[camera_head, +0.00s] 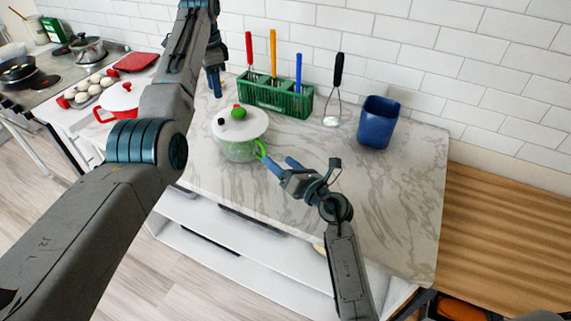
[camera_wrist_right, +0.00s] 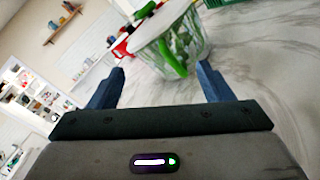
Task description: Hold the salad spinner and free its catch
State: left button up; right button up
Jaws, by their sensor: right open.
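The salad spinner (camera_head: 240,150) stands upright on the marble counter, with a white lid (camera_head: 252,125), a green knob, a small black button and a green side handle (camera_head: 261,150). My right gripper (camera_head: 281,162) is open just right of the handle. In the right wrist view the handle (camera_wrist_right: 172,58) shows ahead, between the directions of the two fingers, and nothing is gripped. My left gripper (camera_head: 214,83) points down behind and left of the spinner, apart from the lid. Its fingers overlap in the view, so their opening is unclear.
A green rack (camera_head: 275,98) with several utensils stands behind the spinner. A red-handled pot (camera_head: 121,98) is left, partly hidden by my arm. The right counter is clear.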

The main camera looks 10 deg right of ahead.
aim_at(264, 147)
jog(key=x, duration=1)
jog(key=shift+c, duration=0.2)
grip_shut()
jog(key=c, duration=0.8)
grip_release()
jog(key=shift+c, duration=0.2)
grip_shut()
